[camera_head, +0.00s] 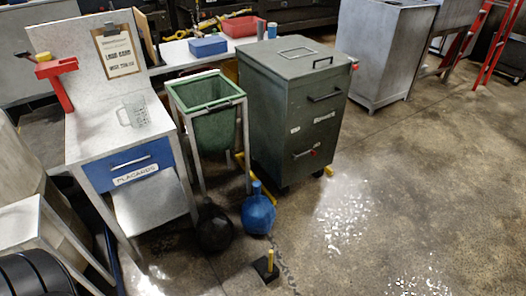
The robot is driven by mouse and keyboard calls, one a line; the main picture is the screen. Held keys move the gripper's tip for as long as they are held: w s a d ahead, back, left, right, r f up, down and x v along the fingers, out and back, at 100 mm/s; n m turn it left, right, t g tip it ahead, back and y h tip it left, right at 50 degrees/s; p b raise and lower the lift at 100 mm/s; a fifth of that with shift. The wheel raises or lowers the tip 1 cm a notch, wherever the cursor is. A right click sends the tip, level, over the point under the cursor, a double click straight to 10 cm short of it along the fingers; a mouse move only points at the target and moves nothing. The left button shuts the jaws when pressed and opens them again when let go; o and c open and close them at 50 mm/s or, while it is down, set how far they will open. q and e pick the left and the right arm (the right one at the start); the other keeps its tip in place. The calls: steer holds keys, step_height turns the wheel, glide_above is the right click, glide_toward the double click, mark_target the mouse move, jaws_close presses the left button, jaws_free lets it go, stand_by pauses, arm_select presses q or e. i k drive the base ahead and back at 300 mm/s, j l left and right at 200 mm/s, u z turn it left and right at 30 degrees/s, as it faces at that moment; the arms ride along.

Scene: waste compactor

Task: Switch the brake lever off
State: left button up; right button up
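I cannot tell for certain which part is the brake lever. A small black base with an upright yellow stick (270,264) stands on the floor at the bottom centre and could be a lever. A dark green wheeled cabinet (293,110) has yellow pieces near its wheels, one at the lower right (328,171) and one at the left. Small red parts show on its right side and by its lower handle. Neither of my grippers is in view.
A workbench (140,140) with a blue drawer stands left. A green bin in a frame (212,118) stands beside it. A blue round container (258,212) and a black one (213,228) sit on the floor. The floor at right is open, with wet patches.

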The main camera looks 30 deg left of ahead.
mark_target(313, 153)
steer(key=u, duration=0.55)
steer(key=i+l, duration=0.3)
steer(key=i+l+u, duration=0.1)
steer(key=i+l, duration=0.2)
steer(key=l, duration=0.2)
steer(key=i+l, duration=0.3)
steer(key=i+l+u, duration=0.1)
steer(key=i+l, duration=0.2)
steer(key=l, duration=0.2)
steer(key=i+l+u, duration=0.1)
steer(key=i+l, duration=0.2)
steer(key=l, duration=0.15)
steer(key=i+l, duration=0.25)
steer(key=l, duration=0.2)
steer(key=i+l+u, duration=0.1)
steer(key=i+l, duration=0.15)
steer(key=l, duration=0.25)
steer(key=i+l, duration=0.25)
steer(key=l, duration=0.2)
